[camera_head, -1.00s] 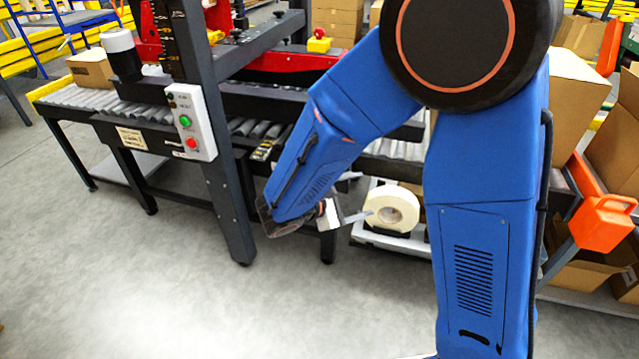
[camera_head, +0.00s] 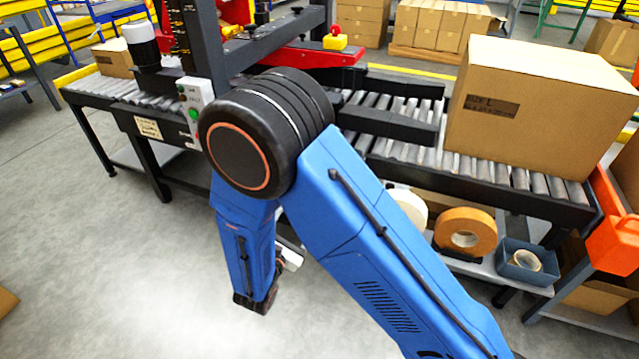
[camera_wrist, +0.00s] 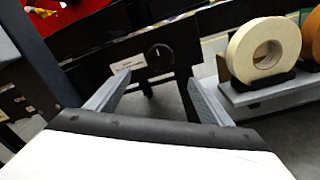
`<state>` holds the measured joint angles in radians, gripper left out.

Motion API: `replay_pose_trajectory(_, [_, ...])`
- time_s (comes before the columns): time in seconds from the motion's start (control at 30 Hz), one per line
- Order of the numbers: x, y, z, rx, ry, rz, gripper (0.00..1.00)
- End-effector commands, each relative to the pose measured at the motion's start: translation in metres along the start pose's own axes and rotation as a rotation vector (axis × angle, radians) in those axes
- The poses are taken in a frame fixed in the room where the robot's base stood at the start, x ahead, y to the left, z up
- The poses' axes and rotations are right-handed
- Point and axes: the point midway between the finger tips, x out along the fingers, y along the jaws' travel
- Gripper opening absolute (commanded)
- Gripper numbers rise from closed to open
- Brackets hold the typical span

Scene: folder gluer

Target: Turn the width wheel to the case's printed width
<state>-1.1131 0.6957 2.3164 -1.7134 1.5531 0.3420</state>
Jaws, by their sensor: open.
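The large brown case (camera_head: 540,115) stands on the roller conveyor at the right in the head view. Its printed label (camera_head: 492,106) starts with "SIZE L"; the smaller line is too small to read. In the wrist view a round black dial or wheel (camera_wrist: 160,56) with a white mark sits on a dark panel, beside a pale label (camera_wrist: 129,64). I cannot tell for certain that it is the width wheel. My gripper (camera_wrist: 157,88) is open and empty, its fingers pointing toward that panel, apart from it. In the head view my arm hides the panel and most of the gripper.
A white tape roll (camera_wrist: 264,53) and an orange roll (camera_head: 465,232) stand on the low shelf by the conveyor. A control box with a green button (camera_head: 194,114) hangs on the dark frame post. Grey floor (camera_head: 110,270) is open at the left front.

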Motion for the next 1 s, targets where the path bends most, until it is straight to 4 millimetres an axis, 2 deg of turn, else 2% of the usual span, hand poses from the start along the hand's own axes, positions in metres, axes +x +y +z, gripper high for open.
replay_pose_trajectory(0.8, [0.130, -0.002, 0.001, 0.001, -0.002, -0.006, 0.74])
replay_pose_trajectory(1.0, [0.155, -0.002, 0.001, 0.001, -0.001, -0.004, 0.74])
